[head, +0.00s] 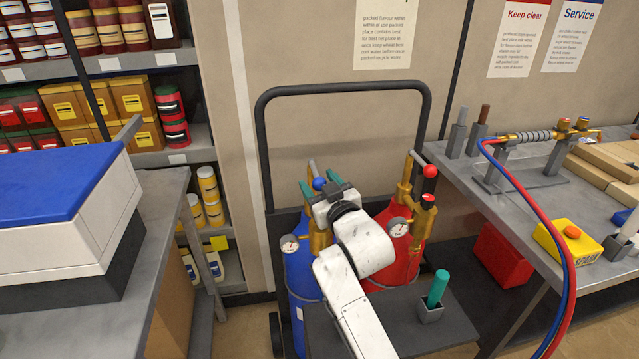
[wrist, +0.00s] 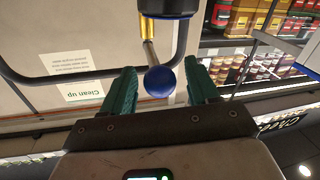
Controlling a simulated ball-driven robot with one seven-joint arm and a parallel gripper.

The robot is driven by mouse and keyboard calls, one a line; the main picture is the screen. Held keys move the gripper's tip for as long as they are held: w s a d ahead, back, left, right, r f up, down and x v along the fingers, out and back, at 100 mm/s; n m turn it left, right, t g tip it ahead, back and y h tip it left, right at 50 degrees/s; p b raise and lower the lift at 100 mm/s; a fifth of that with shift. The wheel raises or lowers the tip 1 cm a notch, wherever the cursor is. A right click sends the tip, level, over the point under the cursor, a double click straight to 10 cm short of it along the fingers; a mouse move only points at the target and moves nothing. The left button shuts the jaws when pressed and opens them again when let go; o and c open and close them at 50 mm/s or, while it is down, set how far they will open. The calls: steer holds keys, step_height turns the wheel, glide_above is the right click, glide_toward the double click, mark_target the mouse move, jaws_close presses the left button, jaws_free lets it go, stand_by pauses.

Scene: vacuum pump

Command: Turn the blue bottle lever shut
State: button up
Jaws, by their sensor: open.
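The blue bottle (head: 299,285) stands on a black hand cart, partly hidden behind my arm. Its lever ends in a blue ball knob (head: 320,184), on a brass and grey rod (wrist: 149,45) in the wrist view. My gripper (head: 321,187) is over the bottle's top, with its teal fingers open. In the wrist view my gripper (wrist: 162,72) has the blue knob (wrist: 159,82) between its fingers, with a gap on each side. Much of the blue bottle's valve is hidden by my wrist; a gauge (head: 289,243) shows on its left.
A red bottle (head: 395,262) with a red knob (head: 430,171) stands close on the right. The cart's black handle frame (head: 343,87) rises behind. A grey workbench (head: 460,190) with hoses is at right; a bench with a blue-topped box (head: 60,185) is at left.

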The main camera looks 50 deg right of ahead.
jaws_close()
stand_by(0.7)
